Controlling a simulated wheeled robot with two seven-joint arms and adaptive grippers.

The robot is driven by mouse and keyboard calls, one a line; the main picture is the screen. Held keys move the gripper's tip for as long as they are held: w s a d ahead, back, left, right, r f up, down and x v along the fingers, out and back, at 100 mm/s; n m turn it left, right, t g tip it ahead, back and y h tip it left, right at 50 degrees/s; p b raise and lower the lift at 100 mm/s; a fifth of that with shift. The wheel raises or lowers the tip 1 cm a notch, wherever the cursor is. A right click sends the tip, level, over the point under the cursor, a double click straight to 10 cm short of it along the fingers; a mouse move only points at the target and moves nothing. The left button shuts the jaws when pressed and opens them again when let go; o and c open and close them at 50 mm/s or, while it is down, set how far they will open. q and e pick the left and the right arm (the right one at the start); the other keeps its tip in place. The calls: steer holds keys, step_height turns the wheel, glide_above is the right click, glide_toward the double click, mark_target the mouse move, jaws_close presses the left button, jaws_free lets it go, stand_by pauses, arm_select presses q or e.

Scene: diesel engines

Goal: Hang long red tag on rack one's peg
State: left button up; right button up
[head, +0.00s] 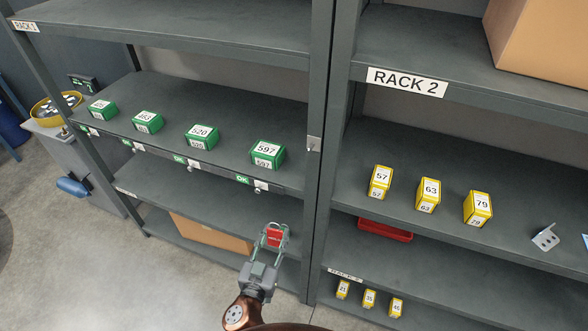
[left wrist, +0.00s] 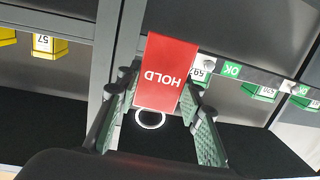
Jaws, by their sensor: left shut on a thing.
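The red tag (head: 275,237) is between the fingers of my left gripper (head: 271,240), which is shut on it in front of rack one's lower shelves. In the left wrist view the tag (left wrist: 166,72) is long and reads HOLD upside down, with a pale ring (left wrist: 150,118) at its near end. The left gripper (left wrist: 160,100) has a finger at each side of it. My right gripper is not in view.
Green boxes (head: 267,154) stand along rack one's middle shelf, with OK tags (head: 243,180) on its front edge. Yellow boxes (head: 428,195) and a red tray (head: 385,230) are on rack two. A cardboard box (head: 210,236) is low in rack one.

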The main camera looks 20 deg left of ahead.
arm_select(q)
step_height(320, 180, up, 9)
steer(key=w+p, duration=0.2)
steer(key=p, duration=0.5)
steer(key=m+g+h+p, duration=0.1)
steer(key=h+p, duration=0.1)
steer(key=p, duration=1.1)
glide_toward(313, 158)
steer(key=shift+w+d, duration=0.15)
steer(key=shift+w, duration=2.25)
steer(key=shift+w+f, duration=0.45)
steer(key=shift+w, duration=0.25)
steer(key=o, duration=1.1)
